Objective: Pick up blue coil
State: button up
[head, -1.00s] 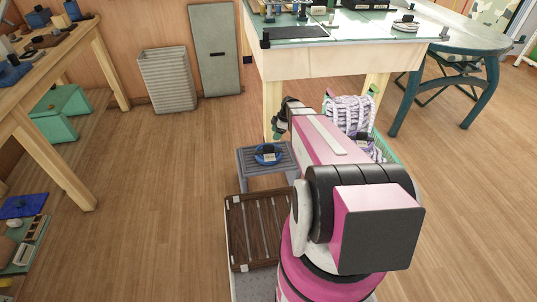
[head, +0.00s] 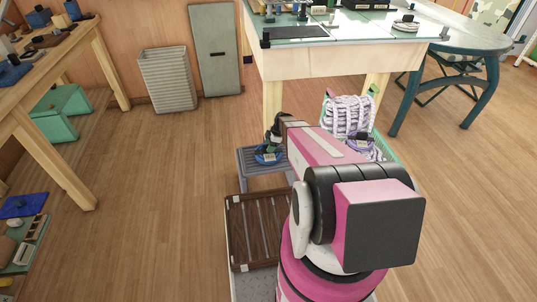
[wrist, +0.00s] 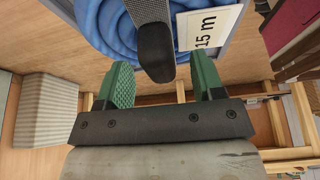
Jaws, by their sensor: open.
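The blue coil (head: 261,158) lies on a small grey stool (head: 246,167), partly hidden by my gripper in the head view. In the wrist view the blue coil (wrist: 103,24) fills the top, with a dark strap (wrist: 155,52) across it and a white "15 m" label (wrist: 211,27). My gripper (wrist: 163,76) is open, its two green fingers on either side of the strap's end in that view. The gripper (head: 272,145) is right at the coil in the head view. I cannot tell whether the fingers touch the coil.
A green crate (head: 385,147) with white and purple rope stands right of the stool. A brown slatted wooden piece (head: 258,232) lies in front of it. A large table (head: 320,66) stands behind.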

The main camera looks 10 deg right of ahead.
jog(key=shift+x, duration=0.85)
grip_shut()
jog(key=shift+r, duration=0.15)
